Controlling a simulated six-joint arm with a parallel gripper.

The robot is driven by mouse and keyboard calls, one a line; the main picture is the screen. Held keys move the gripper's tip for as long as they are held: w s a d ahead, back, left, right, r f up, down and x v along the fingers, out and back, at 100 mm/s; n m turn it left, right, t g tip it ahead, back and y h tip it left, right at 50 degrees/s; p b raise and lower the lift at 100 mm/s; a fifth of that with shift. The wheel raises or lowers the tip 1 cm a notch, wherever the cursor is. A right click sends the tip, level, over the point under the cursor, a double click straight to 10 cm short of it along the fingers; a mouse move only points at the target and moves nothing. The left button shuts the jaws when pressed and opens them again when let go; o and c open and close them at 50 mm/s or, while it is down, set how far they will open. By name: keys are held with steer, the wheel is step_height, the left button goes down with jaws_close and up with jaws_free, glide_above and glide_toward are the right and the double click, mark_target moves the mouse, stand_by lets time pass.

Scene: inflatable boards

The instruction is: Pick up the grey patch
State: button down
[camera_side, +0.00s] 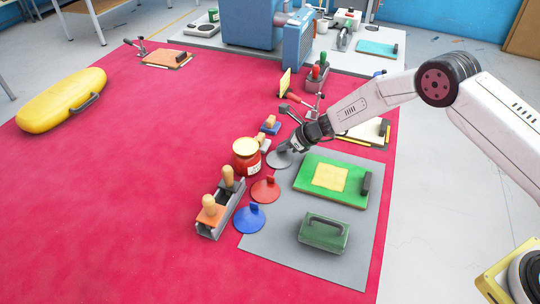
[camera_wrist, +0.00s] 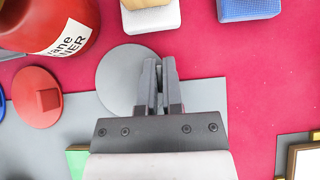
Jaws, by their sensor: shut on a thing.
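The grey patch (camera_side: 276,160) is a round flat disc at the back left edge of the grey mat (camera_side: 275,242), beside the red can. It also shows in the wrist view (camera_wrist: 119,80), under my fingertips. My gripper (camera_side: 293,147) points down at the patch, and its fingers (camera_wrist: 160,88) are close together. They are shut on the patch's raised tab, which the fingers mostly hide. The patch looks flat, and I cannot tell whether it is clear of the surface.
A red can (camera_side: 246,157) stands close left of the patch. A red patch (camera_side: 265,190) and a blue patch (camera_side: 250,218) lie nearer the front. A green board (camera_side: 310,182) with a yellow square lies to the right. Blocks (camera_side: 269,127) sit behind.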

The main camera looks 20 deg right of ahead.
steer(key=shift+r, duration=1.7)
steer(key=s+d+r, duration=0.3)
steer(key=s+r, duration=0.6)
steer(key=s, duration=0.4)
steer(key=shift+s+r, duration=0.3)
steer(key=shift+s, duration=0.05)
steer(key=shift+w+a, duration=0.1)
steer(key=shift+w, duration=0.05)
